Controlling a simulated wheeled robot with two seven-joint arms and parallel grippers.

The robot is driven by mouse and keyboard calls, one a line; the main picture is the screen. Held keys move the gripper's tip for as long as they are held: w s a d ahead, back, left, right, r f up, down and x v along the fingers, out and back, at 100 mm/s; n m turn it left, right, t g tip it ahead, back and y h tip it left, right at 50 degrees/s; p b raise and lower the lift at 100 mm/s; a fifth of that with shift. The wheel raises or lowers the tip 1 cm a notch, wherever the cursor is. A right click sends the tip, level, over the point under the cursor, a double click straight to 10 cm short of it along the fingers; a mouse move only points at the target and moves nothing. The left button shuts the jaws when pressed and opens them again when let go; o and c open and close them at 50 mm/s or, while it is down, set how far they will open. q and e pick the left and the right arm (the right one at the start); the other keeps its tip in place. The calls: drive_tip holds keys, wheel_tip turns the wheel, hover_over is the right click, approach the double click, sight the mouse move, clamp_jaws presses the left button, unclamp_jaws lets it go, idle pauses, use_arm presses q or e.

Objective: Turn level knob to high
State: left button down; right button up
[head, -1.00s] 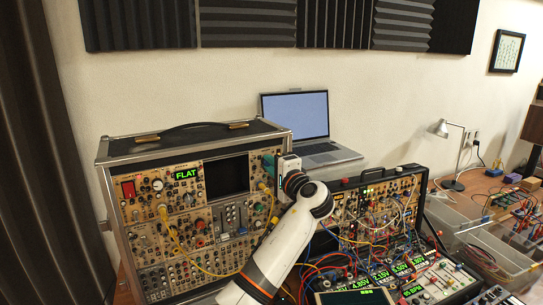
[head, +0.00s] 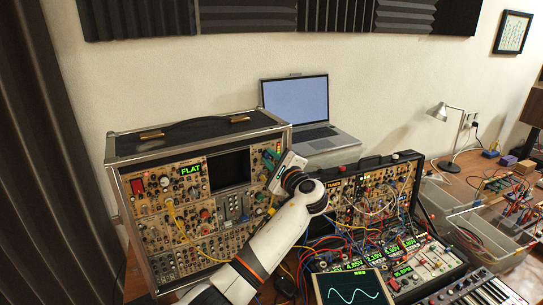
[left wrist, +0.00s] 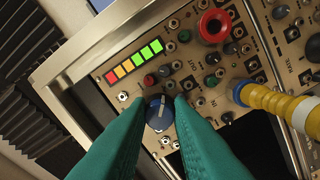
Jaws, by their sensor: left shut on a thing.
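The level knob (left wrist: 159,114) is a round blue knob with a white pointer line, on the tan panel of the left synth case (head: 140,158). In the left wrist view its pointer is directed roughly to the top of the picture. A bar of red, orange, yellow and green segments (left wrist: 134,62) sits beside it. My left gripper (left wrist: 160,108) has teal fingers, one on each side of the knob, shut on it. In the head view my left gripper (head: 270,158) is at the case's upper right, tilted, and hides the knob. My right gripper is not in view.
A second synth case (head: 375,165) with many patch cables stands just right of my arm. A laptop (head: 296,98) is behind.

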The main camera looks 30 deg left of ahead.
use_arm(q)
drive_tip(key=shift+f, duration=0.1)
drive_tip(key=c, duration=1.3)
unclamp_jaws()
drive_tip(key=shift+d, duration=0.1)
drive_tip(key=shift+s+d, duration=0.1)
drive_tip(key=shift+d, duration=0.1)
drive_tip(key=b+v, duration=0.5)
drive_tip(key=v, duration=0.6)
drive_tip(key=shift+s+d, duration=0.15)
drive_tip(key=shift+d, duration=0.05)
drive_tip(key=shift+f, duration=0.1)
